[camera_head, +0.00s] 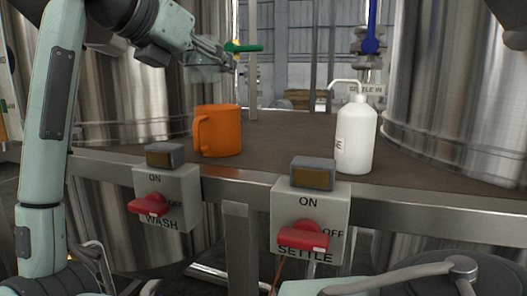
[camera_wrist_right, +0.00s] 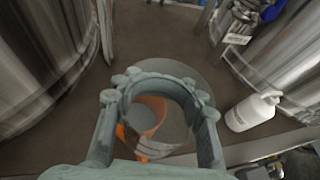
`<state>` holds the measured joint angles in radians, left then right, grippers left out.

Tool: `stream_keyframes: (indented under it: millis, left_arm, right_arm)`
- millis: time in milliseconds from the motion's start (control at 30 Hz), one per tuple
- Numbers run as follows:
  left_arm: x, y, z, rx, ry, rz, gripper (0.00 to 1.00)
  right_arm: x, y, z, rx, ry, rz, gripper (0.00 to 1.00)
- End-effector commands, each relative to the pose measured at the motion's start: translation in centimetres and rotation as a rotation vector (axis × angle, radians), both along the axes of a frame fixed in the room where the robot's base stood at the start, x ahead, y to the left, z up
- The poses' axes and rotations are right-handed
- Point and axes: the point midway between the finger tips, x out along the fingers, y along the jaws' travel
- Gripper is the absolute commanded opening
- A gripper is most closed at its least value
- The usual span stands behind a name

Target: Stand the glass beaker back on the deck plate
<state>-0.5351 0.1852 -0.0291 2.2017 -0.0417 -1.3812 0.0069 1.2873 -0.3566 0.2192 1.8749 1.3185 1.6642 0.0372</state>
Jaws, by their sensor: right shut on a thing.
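My right gripper (camera_head: 208,62) is shut on the glass beaker and holds it above the deck plate (camera_head: 280,145), over or behind the orange mug (camera_head: 220,132). In the right wrist view the beaker (camera_wrist_right: 175,122) is clear and hard to make out between the fingers (camera_wrist_right: 160,88). The mug (camera_wrist_right: 147,108) shows through or beyond it. In the head view the beaker blends with the gripper, so its tilt and exact height are unclear. The deck plate is a brown flat surface with a metal front edge. My left gripper is not in view.
A white wash bottle (camera_head: 356,135) stands right of the mug. Steel tanks (camera_head: 440,90) flank the deck. WASH (camera_head: 155,203) and SETTLE (camera_head: 303,233) switch boxes with red handles sit at the front edge. A green lever (camera_head: 245,47) is close to the right gripper. Deck between mug and bottle is clear.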

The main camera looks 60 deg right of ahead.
Motion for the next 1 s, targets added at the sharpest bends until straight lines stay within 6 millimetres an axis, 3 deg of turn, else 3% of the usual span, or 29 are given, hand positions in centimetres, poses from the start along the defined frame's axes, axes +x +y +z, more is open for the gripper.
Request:
stream_keyframes:
  millis: [33, 200, 333, 800, 1000]
  left_arm:
    - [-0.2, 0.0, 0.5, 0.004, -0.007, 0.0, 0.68]
    - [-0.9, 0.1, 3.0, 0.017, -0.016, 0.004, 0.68]
    - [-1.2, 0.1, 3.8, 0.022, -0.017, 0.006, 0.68]
    - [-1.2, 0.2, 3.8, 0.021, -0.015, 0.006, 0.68]
    - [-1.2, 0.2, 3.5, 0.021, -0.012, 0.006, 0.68]
  right_arm:
    - [-1.3, 1.1, -1.0, -0.001, 0.002, -0.053, 0.0]
    - [-5.0, 3.9, -1.7, -0.007, -0.011, -0.209, 0.0]
    - [-6.4, 4.1, -2.3, -0.007, -0.015, -0.261, 0.0]
    - [-10.4, -4.6, -7.9, -0.009, -0.015, -0.266, 0.0]
    - [-10.9, -5.9, -9.0, -0.011, -0.015, -0.262, 0.0]
